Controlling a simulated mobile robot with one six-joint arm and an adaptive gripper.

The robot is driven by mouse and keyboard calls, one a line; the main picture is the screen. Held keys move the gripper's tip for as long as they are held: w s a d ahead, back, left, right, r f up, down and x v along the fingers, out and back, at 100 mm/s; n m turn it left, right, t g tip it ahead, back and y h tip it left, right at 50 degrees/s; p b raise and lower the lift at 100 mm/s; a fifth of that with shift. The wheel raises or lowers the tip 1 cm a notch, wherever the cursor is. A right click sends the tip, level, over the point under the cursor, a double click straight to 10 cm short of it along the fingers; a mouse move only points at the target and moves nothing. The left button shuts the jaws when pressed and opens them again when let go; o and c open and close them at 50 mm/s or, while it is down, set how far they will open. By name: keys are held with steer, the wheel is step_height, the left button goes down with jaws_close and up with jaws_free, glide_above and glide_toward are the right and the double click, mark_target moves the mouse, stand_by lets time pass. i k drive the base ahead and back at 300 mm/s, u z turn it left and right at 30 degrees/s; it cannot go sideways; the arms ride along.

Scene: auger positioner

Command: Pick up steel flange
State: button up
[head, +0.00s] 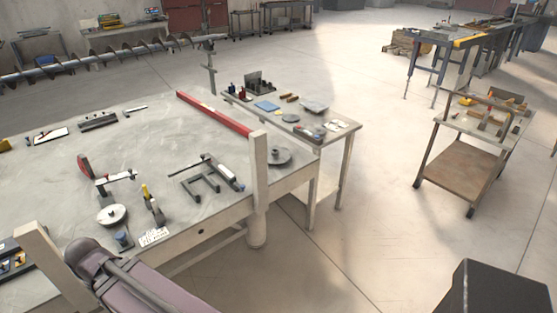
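A second, lighter round disc with a small knob (111,215) lies at the table's front left; I cannot tell for certain which disc is the flange. My arm shows at the lower left, in front of the table. My gripper is not in view.
A red bar (214,113) lies along the table's back right edge. Clamps (208,178) and tools crowd the front. A smaller table (318,123) with parts adjoins behind. A cart (468,165) stands right; the floor between is clear.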

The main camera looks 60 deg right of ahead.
mark_target(276, 154)
steer(key=u, duration=0.05)
steer(key=k, duration=1.25)
steer(key=z, duration=1.8)
steer(key=i, duration=1.5)
steer(key=z, duration=0.05)
